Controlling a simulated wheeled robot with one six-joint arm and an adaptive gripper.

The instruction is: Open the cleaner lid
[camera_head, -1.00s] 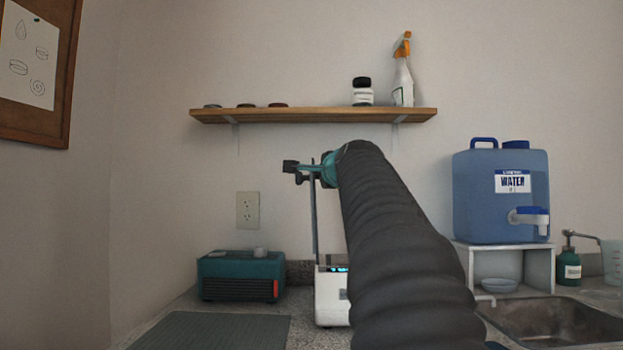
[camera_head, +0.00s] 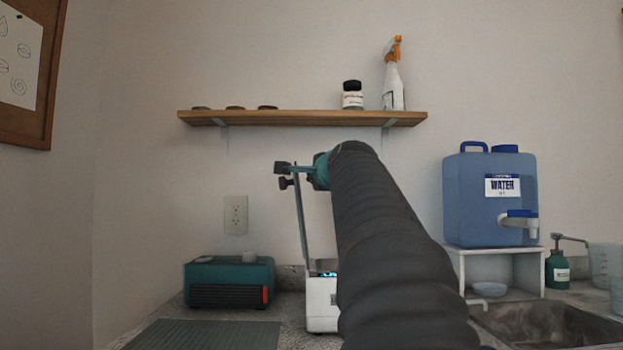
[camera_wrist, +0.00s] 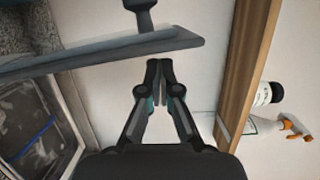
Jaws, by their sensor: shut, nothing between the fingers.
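The cleaner (camera_head: 322,311) is a small white box with a lit display on the counter, partly hidden by my arm. Its lid (camera_head: 303,228) stands raised, a thin grey panel seen nearly edge-on and leaning slightly left at the top. A dark knob (camera_head: 286,183) sits on the lid's left side near the upper edge. In the wrist view the lid (camera_wrist: 85,58) crosses the upper left, with the knob (camera_wrist: 146,14) beyond it. My gripper (camera_head: 281,168) is shut and empty at the lid's upper edge. Its fingertips (camera_wrist: 160,65) show close to the panel; contact is unclear.
A wooden shelf (camera_head: 300,118) with a jar (camera_head: 352,95) and spray bottle (camera_head: 393,85) is above my gripper. A teal appliance (camera_head: 228,283) stands left of the cleaner. A blue water container (camera_head: 489,198) and sink (camera_head: 550,322) are right.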

